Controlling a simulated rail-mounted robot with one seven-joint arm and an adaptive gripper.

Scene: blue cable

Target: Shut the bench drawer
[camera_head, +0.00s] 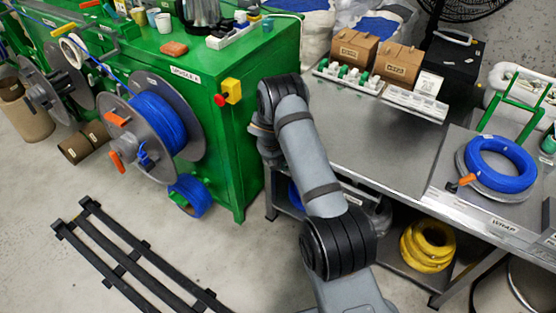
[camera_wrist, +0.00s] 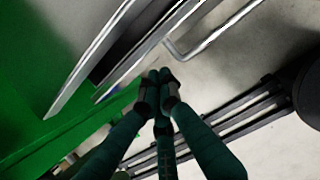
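The metal bench (camera_head: 365,145) stands at the middle right in the head view. The bench drawer is not clearly visible there; my arm covers the bench's left end. In the wrist view, a silver bar handle (camera_wrist: 215,35) stands out from a dark, metal-edged front (camera_wrist: 150,42), which looks like the drawer. How far it is open I cannot tell. My gripper (camera_wrist: 160,76) has its dark green fingers drawn together at the tips, with nothing visible between them. The tips appear just below the handle's near end; contact is unclear. The gripper is hidden in the head view.
A green cabinet (camera_head: 240,130) with cable reels stands left of my arm. A black slatted pallet (camera_head: 130,262) lies on the floor. Cardboard boxes (camera_head: 397,63) and a blue cable coil (camera_head: 500,165) sit on the bench. A yellow coil (camera_head: 428,245) is on the shelf below.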

